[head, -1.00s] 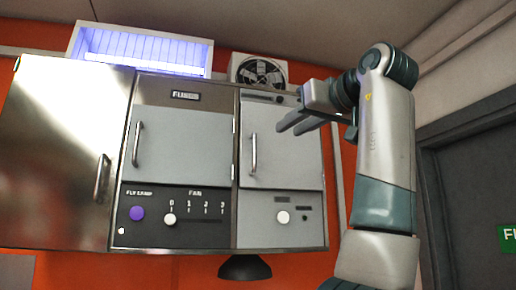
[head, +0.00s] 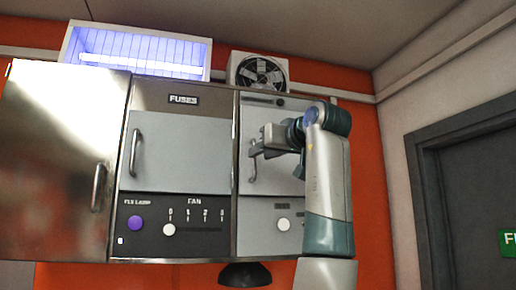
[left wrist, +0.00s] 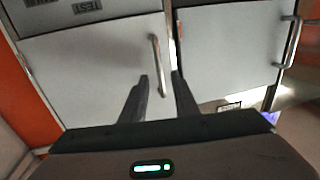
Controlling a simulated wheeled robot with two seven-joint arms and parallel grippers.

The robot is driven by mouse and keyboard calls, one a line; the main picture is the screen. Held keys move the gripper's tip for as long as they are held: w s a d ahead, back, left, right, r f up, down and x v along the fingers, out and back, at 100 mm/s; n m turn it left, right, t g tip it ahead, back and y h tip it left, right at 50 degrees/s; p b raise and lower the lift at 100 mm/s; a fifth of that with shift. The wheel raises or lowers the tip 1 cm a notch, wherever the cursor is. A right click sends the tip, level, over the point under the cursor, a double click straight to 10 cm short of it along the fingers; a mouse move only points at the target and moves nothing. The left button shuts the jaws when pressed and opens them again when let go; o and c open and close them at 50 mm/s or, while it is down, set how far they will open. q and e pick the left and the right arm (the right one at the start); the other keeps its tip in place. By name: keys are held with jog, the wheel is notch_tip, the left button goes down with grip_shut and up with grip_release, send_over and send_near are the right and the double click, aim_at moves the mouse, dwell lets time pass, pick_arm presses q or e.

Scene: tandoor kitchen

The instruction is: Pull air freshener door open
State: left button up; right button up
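The air freshener door looks to be the grey right-hand door (head: 256,118) of the wall cabinet, though I cannot read a name on it. It is shut, with an upright metal bar handle (head: 252,170) near its left edge. My left gripper (head: 260,143) is in front of this handle and hides part of it. In the left wrist view the door (left wrist: 95,70) is at left and the handle (left wrist: 157,62) runs down between the two fingers (left wrist: 160,76). The fingers are apart, and I cannot tell whether they touch the handle. My right gripper is not in view.
The fuses door (head: 180,152) is shut left of it, beside a shiny steel door (head: 60,150). Knobs (head: 284,225) sit below the doors. A lit fly lamp (head: 140,50) and a fan (head: 258,72) are above. A dark bell-shaped thing (head: 245,275) hangs beneath.

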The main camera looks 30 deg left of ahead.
aim_at(258, 176)
pick_arm(q)
jog(key=p+x, duration=0.1)
jog(key=x, duration=0.2)
jog(key=shift+a, duration=0.1)
jog(key=shift+c, duration=0.7)
grip_shut()
